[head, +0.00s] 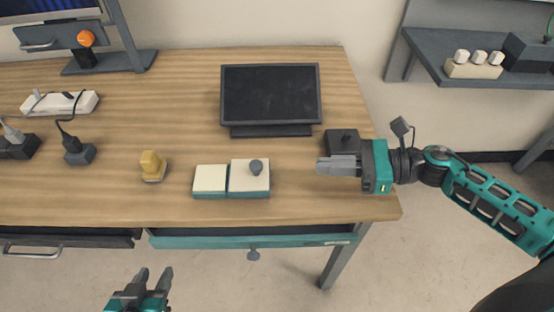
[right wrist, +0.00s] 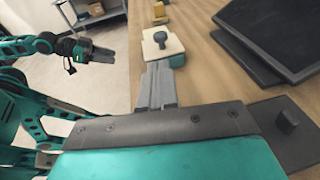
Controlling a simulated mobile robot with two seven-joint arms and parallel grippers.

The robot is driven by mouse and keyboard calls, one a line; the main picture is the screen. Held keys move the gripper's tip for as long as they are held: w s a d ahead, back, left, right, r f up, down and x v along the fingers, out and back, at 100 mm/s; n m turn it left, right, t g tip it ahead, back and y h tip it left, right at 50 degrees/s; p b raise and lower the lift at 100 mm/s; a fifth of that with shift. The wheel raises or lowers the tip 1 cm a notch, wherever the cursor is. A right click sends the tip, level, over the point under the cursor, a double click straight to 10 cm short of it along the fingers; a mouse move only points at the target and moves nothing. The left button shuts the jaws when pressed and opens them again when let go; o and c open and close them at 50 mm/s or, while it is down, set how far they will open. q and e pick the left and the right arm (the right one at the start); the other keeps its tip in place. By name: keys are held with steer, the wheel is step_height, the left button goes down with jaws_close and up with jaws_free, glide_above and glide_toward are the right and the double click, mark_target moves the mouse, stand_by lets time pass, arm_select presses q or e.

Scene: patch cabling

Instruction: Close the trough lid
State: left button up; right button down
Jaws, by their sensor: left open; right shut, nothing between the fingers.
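A long teal trough-like part (head: 200,242) with a dark opening runs under the table's front edge. A round grey knob (head: 253,255) sticks out from its front. I cannot tell which part is its lid; it looks open at the top. My left gripper (head: 152,274) is open and empty, in front of the table and to the left of the knob. It also shows in the right wrist view (right wrist: 102,55). My right gripper (head: 322,166) is shut and empty above the table's right part, its fingers pointing left. Its fingers also show in the right wrist view (right wrist: 158,75).
Two cream-topped teal blocks (head: 210,180) stand near the front edge, one with a grey knob (head: 256,166). A yellow object (head: 152,165), a dark screen (head: 270,95), a dark box (head: 342,140) and a power strip (head: 60,103) are on the wooden table (head: 180,100). A drawer (head: 65,238) is at left.

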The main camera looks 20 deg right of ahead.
steer(key=p, duration=0.1)
glide_toward(239, 176)
steer(key=shift+w+a+r, duration=0.25)
steer(key=shift+w+r, duration=0.6)
steer(key=shift+r, duration=0.1)
steer(key=shift+w+a+f, duration=0.15)
steer(key=shift+a, duration=0.25)
steer(key=x, duration=0.2)
steer(key=r+x, duration=0.1)
steer(key=x, duration=0.2)
steer(key=s+x, duration=0.1)
steer(key=x, duration=0.2)
steer(key=shift+a+r, duration=0.15)
steer(key=shift+a, duration=0.2)
steer(key=shift+d, duration=0.1)
